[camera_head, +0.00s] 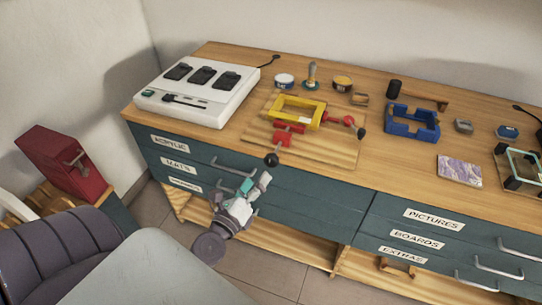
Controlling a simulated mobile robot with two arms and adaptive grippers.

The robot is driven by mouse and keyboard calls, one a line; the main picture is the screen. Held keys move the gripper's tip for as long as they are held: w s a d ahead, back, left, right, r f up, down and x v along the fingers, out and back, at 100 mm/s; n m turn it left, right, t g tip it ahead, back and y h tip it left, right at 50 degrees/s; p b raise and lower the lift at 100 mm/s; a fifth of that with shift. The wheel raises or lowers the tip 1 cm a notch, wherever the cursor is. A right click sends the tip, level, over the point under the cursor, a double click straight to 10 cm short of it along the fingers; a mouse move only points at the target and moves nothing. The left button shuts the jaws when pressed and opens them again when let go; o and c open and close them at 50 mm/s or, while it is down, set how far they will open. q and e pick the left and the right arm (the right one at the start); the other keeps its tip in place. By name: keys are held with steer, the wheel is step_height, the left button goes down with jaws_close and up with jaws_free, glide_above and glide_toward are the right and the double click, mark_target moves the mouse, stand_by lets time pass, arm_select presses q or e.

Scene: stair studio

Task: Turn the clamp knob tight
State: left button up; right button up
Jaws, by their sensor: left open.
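A red clamp (282,138) sits on a wooden board on the worktop, around a yellow frame (297,111). A black ball knob (271,160) stands out at its front, near the worktop's front edge. A second dark knob (361,133) is on the right side, beside a red clamp part (341,119). My left gripper (257,184) is open and empty, just below the front knob in the picture and in front of the drawers. It looks apart from the knob. My right gripper is not in view.
A white charger-like unit (198,94) stands at the left of the worktop (400,165). Jars, a mallet (418,95), a blue frame (412,123) and a purple tile (459,169) lie behind and to the right. Drawer handles (229,168) stick out near my left gripper.

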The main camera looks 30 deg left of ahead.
mark_target(269, 163)
arm_select(q)
steer(key=w, duration=0.2)
steer(key=w+p, duration=0.1)
steer(key=w, duration=0.2)
steer(key=w+a+p, duration=0.1)
steer(key=w, duration=0.2)
steer(key=shift+w, duration=0.5)
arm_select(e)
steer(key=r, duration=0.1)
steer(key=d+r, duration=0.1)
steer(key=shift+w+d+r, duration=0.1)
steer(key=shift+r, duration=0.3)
arm_select(q)
steer(key=c, duration=1.2)
steer(key=shift+o, duration=0.2)
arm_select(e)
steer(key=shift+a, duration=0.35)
arm_select(q)
steer(key=shift+m, duration=0.4)
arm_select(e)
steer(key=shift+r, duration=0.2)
